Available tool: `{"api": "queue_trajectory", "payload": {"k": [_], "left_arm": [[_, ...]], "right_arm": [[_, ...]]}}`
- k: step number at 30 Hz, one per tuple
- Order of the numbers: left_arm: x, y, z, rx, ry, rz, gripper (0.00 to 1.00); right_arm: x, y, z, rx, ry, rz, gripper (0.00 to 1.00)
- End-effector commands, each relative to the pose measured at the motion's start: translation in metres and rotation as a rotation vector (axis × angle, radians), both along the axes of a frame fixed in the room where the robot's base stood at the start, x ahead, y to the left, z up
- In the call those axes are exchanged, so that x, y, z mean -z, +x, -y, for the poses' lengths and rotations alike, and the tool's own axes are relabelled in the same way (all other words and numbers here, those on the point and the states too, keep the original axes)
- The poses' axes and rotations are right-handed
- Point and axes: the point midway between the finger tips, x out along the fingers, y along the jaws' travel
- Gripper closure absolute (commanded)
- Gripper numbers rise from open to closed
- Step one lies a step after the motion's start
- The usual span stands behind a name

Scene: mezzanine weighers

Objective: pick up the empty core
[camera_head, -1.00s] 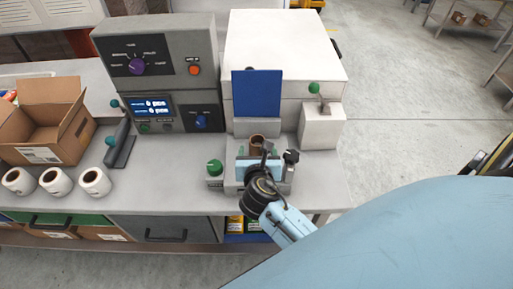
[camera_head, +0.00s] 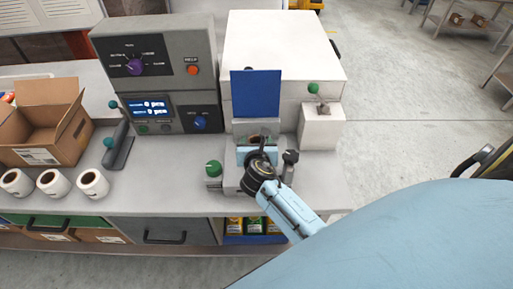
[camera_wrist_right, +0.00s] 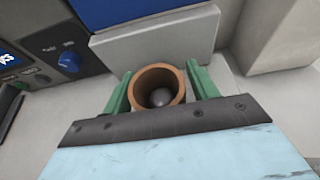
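The empty core (camera_wrist_right: 135,88) is a short brown tube, upright, seen from above in the right wrist view. Its bore shows a grey rounded part inside. In the head view the core (camera_head: 256,139) is partly hidden behind my right gripper. My right gripper (camera_wrist_right: 159,85) has its two green fingers on either side of the core, very close to its wall. I cannot tell whether they press on it. In the head view my right gripper (camera_head: 255,155) is at the front of the white machine. My left gripper is not in view.
A blue panel (camera_head: 256,93) on the white machine (camera_head: 280,45) stands just behind the core. A green knob (camera_head: 213,168) and a dark knob (camera_head: 290,157) flank the gripper. Several white rolls (camera_head: 53,183) and an open carton (camera_head: 37,150) are at the left.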

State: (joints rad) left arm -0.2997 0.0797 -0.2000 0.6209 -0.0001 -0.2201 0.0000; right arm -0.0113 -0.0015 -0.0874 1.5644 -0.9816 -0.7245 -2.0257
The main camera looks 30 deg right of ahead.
Motion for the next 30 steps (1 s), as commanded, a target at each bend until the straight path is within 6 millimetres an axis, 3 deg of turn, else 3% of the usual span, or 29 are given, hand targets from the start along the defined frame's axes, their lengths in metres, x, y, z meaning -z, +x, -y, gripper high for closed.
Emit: {"api": "queue_trajectory", "payload": {"k": [1,8,17,30], "left_arm": [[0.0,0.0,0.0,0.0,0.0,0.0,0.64],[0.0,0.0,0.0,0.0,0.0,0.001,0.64],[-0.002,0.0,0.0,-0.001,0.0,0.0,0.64],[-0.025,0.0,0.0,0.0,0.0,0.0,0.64]], "right_arm": [[0.0,0.0,0.0,0.0,0.0,0.0,0.48],[0.0,0.0,0.0,0.0,0.0,0.0,0.78],[-0.006,0.0,0.0,0.0,-0.001,0.002,0.79],[-0.086,0.0,0.0,-0.002,-0.002,0.003,0.79]]}}
